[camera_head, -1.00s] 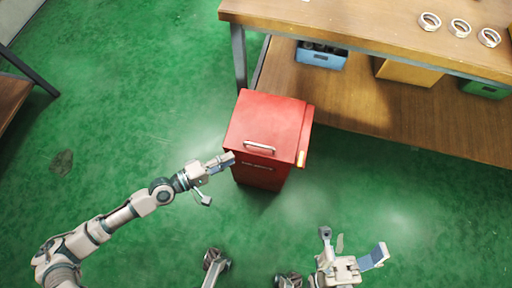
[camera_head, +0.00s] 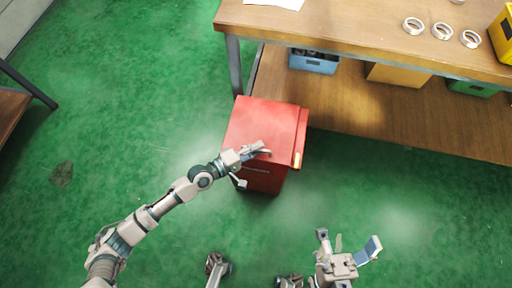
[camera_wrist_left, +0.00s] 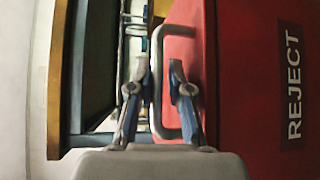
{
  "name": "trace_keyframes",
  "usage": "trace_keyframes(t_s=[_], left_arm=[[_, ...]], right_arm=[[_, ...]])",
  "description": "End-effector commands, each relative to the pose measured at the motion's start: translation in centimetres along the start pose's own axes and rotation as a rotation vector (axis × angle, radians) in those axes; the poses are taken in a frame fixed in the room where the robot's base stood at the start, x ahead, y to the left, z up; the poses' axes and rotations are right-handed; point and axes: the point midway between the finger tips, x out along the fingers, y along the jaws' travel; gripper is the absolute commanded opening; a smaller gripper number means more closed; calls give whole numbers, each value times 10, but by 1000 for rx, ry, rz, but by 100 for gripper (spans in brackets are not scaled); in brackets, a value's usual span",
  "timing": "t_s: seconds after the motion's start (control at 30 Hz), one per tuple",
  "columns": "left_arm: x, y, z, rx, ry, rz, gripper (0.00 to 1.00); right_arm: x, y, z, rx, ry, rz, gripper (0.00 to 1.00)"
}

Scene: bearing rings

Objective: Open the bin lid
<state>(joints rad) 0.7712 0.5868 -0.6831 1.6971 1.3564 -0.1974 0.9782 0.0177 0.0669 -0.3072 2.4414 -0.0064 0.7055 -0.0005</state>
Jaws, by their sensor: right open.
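The red bin (camera_head: 265,125) stands on the green floor with its lid shut. Its lid handle (camera_wrist_left: 157,100) is a grey bar on the red lid, mostly hidden by my left gripper in the head view. My left gripper (camera_head: 260,152) is at the handle. In the left wrist view its two fingers (camera_wrist_left: 160,80) are apart, one on each side of the handle bar, with gaps visible beside the bar. The bin's front carries a REJECT label (camera_wrist_left: 291,85). My right gripper (camera_head: 347,245) is open and empty, low over the floor, right of and nearer than the bin.
A wooden workbench (camera_head: 340,32) stands behind the bin, with several metal rings (camera_head: 442,31) and a yellow container (camera_head: 503,35) on top. Its lower shelf (camera_head: 385,110) holds a blue bin (camera_head: 314,63) and boxes.

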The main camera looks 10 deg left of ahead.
Motion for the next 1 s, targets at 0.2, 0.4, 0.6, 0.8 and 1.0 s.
trace_keyframes(t_s=[0.2,0.4,0.6,0.8,1.0], left_arm=[[0,-1,0,0,0,-2,0],[-1,2,0,-4,0,-6,0],[-1,8,0,-18,0,-20,0],[-1,18,0,-34,0,-35,0],[-1,37,-1,-69,1,-68,0]], right_arm=[[0,0,0,0,0,0,83],[4,0,-3,0,7,-2,83],[3,0,-7,0,-9,8,83],[2,-1,-11,-1,-21,11,83],[4,-7,-38,3,-26,14,83]])
